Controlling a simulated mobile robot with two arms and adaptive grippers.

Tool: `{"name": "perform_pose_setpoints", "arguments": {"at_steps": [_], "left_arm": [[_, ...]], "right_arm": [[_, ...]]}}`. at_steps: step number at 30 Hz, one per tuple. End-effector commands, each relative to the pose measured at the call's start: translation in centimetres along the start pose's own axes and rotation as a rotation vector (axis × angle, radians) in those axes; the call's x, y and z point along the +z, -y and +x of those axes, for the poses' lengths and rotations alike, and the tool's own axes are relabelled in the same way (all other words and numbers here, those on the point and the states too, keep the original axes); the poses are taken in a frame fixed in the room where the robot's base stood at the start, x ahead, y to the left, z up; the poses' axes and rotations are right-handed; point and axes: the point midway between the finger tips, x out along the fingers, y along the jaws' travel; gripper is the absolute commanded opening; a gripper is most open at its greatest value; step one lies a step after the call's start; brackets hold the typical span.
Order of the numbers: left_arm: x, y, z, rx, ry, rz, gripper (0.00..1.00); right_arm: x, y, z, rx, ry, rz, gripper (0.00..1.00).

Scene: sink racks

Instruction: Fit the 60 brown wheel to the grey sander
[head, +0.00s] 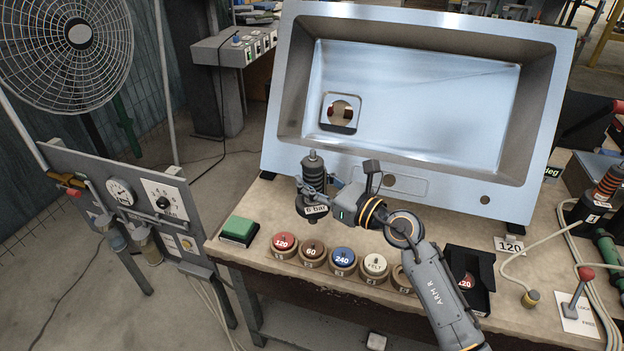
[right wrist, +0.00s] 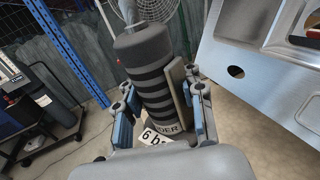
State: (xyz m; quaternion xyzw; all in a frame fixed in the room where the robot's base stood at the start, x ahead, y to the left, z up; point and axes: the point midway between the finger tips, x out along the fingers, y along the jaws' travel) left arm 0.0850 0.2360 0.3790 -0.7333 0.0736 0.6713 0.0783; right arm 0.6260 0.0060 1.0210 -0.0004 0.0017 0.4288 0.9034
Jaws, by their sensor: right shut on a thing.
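The grey sander (head: 314,176), a dark cylinder with ringed grip and a "6 bar" tag, is upright behind the row of wheels. My right gripper (head: 319,190) is shut on it. In the right wrist view the sander (right wrist: 147,75) stands between the two fingers (right wrist: 160,115). Its underside is hidden, and I cannot tell whether it touches the bench. The 60 brown wheel (head: 313,250) lies in its round holder, second from the left, just in front of and below the sander. My left gripper is not in view.
A red 120 wheel (head: 284,242), a blue 240 wheel (head: 342,258) and a pale felt wheel (head: 375,264) sit beside it on the bench. A green block (head: 240,229) is at left. A steel sink (head: 420,100) leans behind. An orange-ringed tool (head: 608,185) stands at right.

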Motion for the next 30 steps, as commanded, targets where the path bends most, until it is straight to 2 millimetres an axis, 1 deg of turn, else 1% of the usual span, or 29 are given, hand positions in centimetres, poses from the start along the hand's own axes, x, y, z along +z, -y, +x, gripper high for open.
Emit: {"name": "perform_pose_setpoints", "arguments": {"at_steps": [1,5,8,14,24,30], "left_arm": [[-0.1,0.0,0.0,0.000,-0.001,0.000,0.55],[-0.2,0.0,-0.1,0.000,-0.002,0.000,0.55],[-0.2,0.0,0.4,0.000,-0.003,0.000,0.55],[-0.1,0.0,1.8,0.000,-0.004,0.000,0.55],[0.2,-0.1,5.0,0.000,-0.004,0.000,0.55],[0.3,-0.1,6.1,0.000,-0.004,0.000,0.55]], "right_arm": [[0.3,0.0,0.0,-0.001,0.005,-0.001,0.00],[0.4,0.1,0.0,0.002,0.005,-0.003,0.00],[-0.2,0.1,0.0,0.002,0.006,-0.001,0.00],[-1.9,0.0,0.0,0.003,0.004,-0.002,0.00],[-5.6,0.1,0.0,0.002,0.006,-0.001,0.00],[-6.9,0.0,0.0,0.003,0.005,-0.002,0.00]]}}
